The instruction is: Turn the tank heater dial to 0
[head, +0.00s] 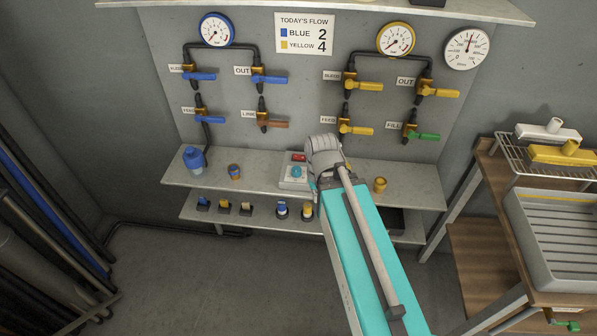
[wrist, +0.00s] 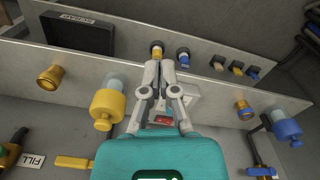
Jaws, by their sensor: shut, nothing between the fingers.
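A white box (head: 293,176) on the upper shelf carries a pale blue round knob (head: 297,171) and a red part (head: 298,157). It may be the tank heater control, but I cannot read any label or the knob's setting. In the wrist view, the white box (wrist: 190,94) and its red part (wrist: 164,120) show partly behind my gripper (wrist: 160,66). In the head view, my arm hides the gripper.
A blue bottle (head: 194,158) and small brass fittings (head: 234,171) (head: 380,185) stand on the upper shelf (head: 410,185). A yellow-capped jar (wrist: 105,108) is close beside my gripper. Several fittings fill the lower shelf. Valves and gauges line the panel; a bench (head: 490,185) stands right.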

